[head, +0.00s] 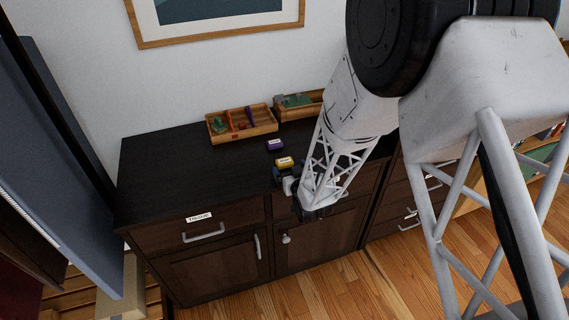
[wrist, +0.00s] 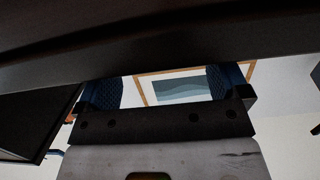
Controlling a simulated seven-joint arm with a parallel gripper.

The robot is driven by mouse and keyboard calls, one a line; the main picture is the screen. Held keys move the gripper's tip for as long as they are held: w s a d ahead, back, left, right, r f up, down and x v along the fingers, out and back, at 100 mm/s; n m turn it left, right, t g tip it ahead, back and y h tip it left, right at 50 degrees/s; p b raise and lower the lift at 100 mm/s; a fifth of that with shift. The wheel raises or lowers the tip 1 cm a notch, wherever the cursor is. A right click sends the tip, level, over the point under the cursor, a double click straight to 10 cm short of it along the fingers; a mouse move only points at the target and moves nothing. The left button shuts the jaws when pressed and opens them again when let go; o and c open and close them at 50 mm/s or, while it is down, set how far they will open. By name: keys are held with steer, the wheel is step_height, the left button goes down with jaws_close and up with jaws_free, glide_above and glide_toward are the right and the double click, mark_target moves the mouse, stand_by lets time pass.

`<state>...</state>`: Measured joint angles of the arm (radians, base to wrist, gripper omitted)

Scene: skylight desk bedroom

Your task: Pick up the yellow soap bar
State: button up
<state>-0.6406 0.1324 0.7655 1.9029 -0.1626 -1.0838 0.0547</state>
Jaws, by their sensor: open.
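The yellow soap bar (head: 285,161) shows in the head view near the front edge of the dark dresser top, with a pale label on it. My gripper (head: 286,175) is at that front edge, right by the bar and partly in front of its lower side. I cannot tell if they touch. In the wrist view my gripper (wrist: 165,90) has its two blue finger pads wide apart, with only the wall and picture seen between them. The soap bar is not visible in the wrist view.
A purple bar (head: 275,145) lies just behind the yellow one. A wooden tray (head: 262,131) with small items stands at the back of the dresser (head: 165,170), with a second wooden tray (head: 312,111) to its right. The dresser top's left side is clear.

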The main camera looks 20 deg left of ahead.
mark_target(286, 164)
steer(key=shift+x, duration=2.05)
steer(key=c, duration=1)
steer(key=shift+r, duration=0.25)
steer(key=shift+r, duration=1.35)
steer(key=shift+s+d+r, duration=0.2)
steer(key=shift+s+r, duration=0.05)
steer(key=v, duration=0.5)
steer(key=s+v, duration=0.1)
steer(key=v, duration=0.4)
steer(key=a+f+v, duration=0.1)
steer(key=v, duration=0.4)
steer(key=shift+s, duration=0.35)
